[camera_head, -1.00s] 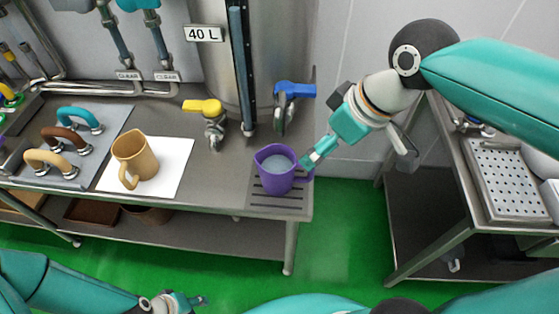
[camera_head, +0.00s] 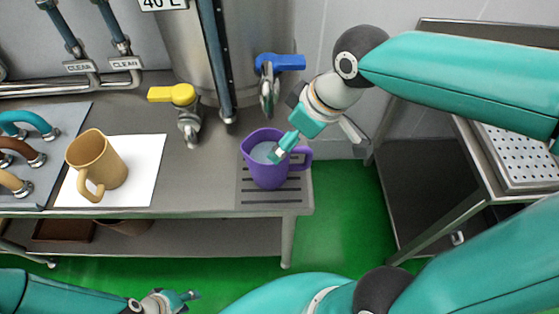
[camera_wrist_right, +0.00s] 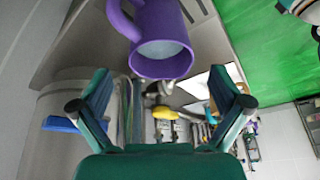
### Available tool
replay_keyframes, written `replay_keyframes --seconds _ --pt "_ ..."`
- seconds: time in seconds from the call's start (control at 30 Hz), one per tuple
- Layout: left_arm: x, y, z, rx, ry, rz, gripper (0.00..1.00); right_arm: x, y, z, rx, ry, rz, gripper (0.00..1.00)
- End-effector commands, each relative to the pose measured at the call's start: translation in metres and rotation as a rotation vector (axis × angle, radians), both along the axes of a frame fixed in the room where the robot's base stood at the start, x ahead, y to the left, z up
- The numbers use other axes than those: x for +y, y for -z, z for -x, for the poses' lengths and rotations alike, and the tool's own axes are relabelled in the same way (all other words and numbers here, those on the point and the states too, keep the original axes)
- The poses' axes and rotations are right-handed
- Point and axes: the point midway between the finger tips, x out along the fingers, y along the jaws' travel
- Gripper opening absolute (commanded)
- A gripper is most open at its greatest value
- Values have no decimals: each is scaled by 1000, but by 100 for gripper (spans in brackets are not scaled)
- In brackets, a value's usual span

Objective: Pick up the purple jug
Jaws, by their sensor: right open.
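The purple jug (camera_head: 264,174) stands upright on the slotted drip grate (camera_head: 290,196) at the counter's right end, holding a pale liquid. Its handle points right. My right gripper (camera_head: 279,153) overlaps the jug's rim and the area by the handle in the head view; contact cannot be told. In the right wrist view the jug (camera_wrist_right: 160,62) and its handle lie at the top, beyond my right gripper (camera_wrist_right: 163,92), whose fingers are spread and empty. My left gripper (camera_head: 185,297) is low in the head view, away from the counter; its jaw opening is unclear.
A tan jug (camera_head: 98,160) stands on a white sheet (camera_head: 140,165) to the left. A steel tank with yellow (camera_head: 174,94) and blue (camera_head: 281,62) tap levers rises behind. A perforated tray (camera_head: 520,155) is at right. Green floor shows between the tables.

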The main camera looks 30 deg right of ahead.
Motion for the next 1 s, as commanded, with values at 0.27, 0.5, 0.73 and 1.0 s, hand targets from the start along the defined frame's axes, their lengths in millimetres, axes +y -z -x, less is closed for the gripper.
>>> replay_keyframes --seconds 0.27,0.5,0.73,1.0 --pt "0 3 0 0 0 0 40 8 42 -15 3 -1 1 100" --pt "0 4 0 0 0 0 40 11 56 -20 3 -2 0 100" --pt "0 6 0 0 0 0 40 17 87 -32 3 -2 0 100" --pt "0 7 0 0 0 0 40 20 98 -37 0 -3 0 100"
